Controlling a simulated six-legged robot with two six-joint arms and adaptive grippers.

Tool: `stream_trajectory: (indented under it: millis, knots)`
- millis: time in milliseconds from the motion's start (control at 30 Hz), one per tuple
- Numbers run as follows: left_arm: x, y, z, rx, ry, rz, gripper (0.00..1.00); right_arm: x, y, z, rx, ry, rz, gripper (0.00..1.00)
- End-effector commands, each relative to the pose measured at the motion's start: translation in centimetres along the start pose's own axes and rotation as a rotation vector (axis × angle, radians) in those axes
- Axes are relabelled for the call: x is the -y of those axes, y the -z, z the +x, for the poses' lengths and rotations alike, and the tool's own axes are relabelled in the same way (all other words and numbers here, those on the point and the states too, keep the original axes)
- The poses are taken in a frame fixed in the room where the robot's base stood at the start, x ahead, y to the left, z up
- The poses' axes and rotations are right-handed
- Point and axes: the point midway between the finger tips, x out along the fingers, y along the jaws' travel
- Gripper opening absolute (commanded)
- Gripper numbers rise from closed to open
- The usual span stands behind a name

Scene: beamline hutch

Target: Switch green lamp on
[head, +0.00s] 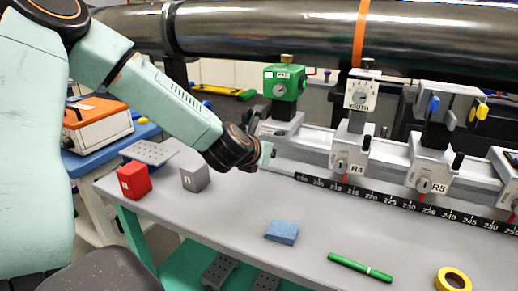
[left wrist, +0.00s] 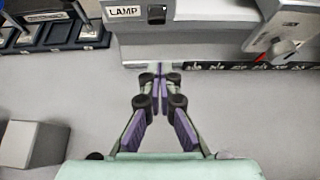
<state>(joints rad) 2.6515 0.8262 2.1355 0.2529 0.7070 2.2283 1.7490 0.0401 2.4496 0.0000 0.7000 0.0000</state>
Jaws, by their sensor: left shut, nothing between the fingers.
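The green lamp (head: 285,82) is a green box with a round grey knob on its front, on a grey carrier on the rail. In the left wrist view, a LAMP label (left wrist: 123,10) shows at the top on a grey block; the green housing is out of that view. My left gripper (left wrist: 160,80) is shut and empty, its fingertips close to the front edge of that block. Whether they touch it I cannot tell. In the head view the left gripper (head: 265,155) is below and in front of the lamp, its fingers mostly hidden. My right gripper is not in view.
A white dial unit (head: 362,94) and a carrier marked R5 (head: 430,178) stand right of the lamp. A ruler strip (head: 400,200) runs along the rail. A red block (head: 134,180), grey block (head: 195,178), blue block (head: 282,232), green pen (head: 360,267) and yellow tape (head: 453,281) lie on the bench.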

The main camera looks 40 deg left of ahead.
Motion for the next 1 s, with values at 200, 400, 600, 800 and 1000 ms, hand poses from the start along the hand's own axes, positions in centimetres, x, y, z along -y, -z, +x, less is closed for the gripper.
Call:
stream_trajectory:
  millis: [200, 400, 600, 800, 1000]
  knots:
    - [-0.1, -1.0, -3.0, -0.002, 0.003, -0.007, 0.00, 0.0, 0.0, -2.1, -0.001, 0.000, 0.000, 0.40]
    - [-0.1, -1.3, -5.1, -0.003, 0.003, -0.008, 0.00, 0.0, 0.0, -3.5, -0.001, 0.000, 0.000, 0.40]
    - [-0.1, -1.5, -6.6, -0.003, 0.002, -0.006, 0.00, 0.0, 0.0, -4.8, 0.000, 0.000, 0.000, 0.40]
    - [-0.1, -1.5, -7.6, -0.003, 0.001, -0.003, 0.00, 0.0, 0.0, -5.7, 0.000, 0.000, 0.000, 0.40]
    - [0.1, -1.4, -8.0, -0.005, 0.002, 0.000, 0.00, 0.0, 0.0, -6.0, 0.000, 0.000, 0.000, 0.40]
